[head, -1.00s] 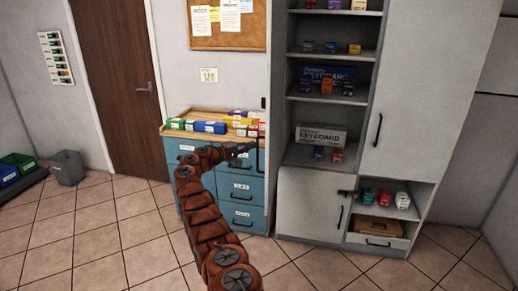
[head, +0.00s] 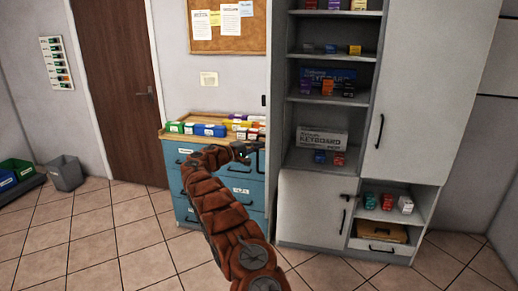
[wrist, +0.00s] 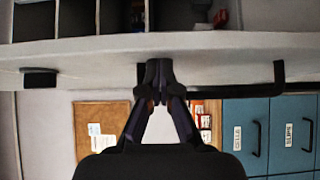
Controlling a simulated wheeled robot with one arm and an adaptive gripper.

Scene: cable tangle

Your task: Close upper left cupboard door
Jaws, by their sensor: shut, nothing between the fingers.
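The upper left cupboard door (head: 268,60) stands swung open and shows nearly edge-on in the head view, left of the open shelves. In the wrist view the same door (wrist: 225,42) is a pale panel across the upper part, with a long black bar handle (wrist: 280,75) on its face. My gripper (head: 246,151) is beside the door's outer face, low on it. In the wrist view my gripper (wrist: 157,72) is shut and empty, its tips at the door's face near one end of the handle. I cannot tell if they touch.
Open shelves (head: 330,110) hold boxes. A tall closed door (head: 425,90) is right of them, a closed lower door (head: 308,205) below. Blue drawers (head: 240,195) with goods on top stand behind my gripper.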

